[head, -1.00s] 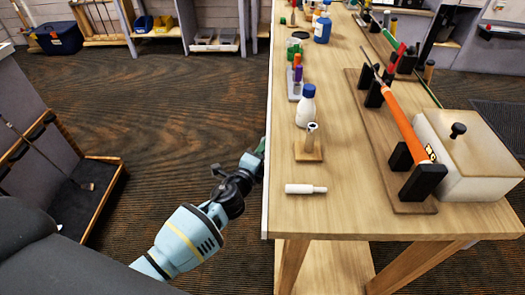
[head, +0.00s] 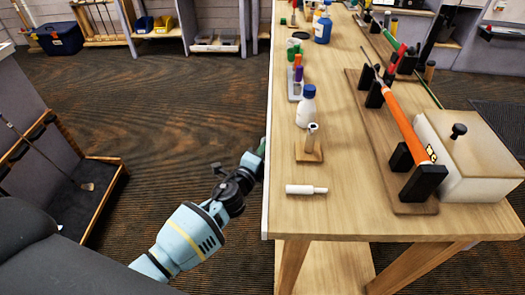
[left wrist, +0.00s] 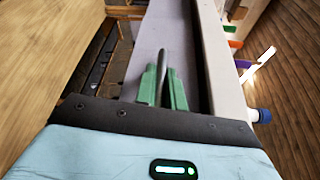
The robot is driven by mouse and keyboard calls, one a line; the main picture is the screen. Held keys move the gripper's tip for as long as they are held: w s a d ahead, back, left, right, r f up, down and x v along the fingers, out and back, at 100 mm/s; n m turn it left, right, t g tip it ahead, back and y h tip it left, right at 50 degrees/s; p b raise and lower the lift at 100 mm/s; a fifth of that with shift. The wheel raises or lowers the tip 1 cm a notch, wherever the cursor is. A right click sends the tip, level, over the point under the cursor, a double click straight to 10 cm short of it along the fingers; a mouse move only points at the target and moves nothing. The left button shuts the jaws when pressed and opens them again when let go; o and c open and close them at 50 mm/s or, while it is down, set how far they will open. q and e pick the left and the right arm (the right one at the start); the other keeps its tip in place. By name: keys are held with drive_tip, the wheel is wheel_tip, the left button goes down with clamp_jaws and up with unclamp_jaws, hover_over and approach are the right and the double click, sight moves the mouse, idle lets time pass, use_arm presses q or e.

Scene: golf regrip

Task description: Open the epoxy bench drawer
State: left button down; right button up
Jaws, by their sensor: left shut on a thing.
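My left gripper (left wrist: 162,88) has green fingers closed on a dark bar handle (left wrist: 163,60). The handle stands in front of a pale grey panel (left wrist: 145,35), which looks like the drawer front. A dark gap lies between this panel and the white bench edge (left wrist: 215,60); I cannot tell how far the drawer is out. In the head view my left arm reaches the bench's left side, and its gripper (head: 260,152) is mostly hidden by the edge of the bench (head: 345,215). The drawer cannot be seen in the head view. My right gripper is not in view.
On the bench top stand a white bottle with a blue cap (head: 306,106), a small wooden stand (head: 309,154), a white tube (head: 306,189), a club on a rack (head: 405,125) and a lidded box (head: 470,160). Open carpet (head: 170,105) lies left of the bench.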

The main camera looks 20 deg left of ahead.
use_arm(q)
drive_tip(key=s+a, duration=0.2)
drive_tip(key=a, duration=0.7)
drive_tip(key=s+a, duration=0.3)
drive_tip(key=a, duration=0.6)
drive_tip(key=shift+s+a, duration=0.15)
drive_tip(key=shift+a, duration=0.05)
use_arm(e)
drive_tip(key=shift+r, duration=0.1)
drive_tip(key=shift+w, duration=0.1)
use_arm(q)
drive_tip(key=c, duration=1.5)
unclamp_jaws()
drive_tip(key=shift+s, duration=0.1)
drive_tip(key=shift+s+a+r, duration=0.1)
drive_tip(key=shift+s+a, duration=0.05)
drive_tip(key=shift+s, duration=1.1)
drive_tip(key=shift+s+a+r, duration=0.1)
drive_tip(key=shift+s+r, duration=0.05)
drive_tip(key=shift+s, duration=1.15)
drive_tip(key=shift+s+a+r, duration=0.1)
drive_tip(key=shift+s+a, duration=0.05)
drive_tip(key=shift+s, duration=1.1)
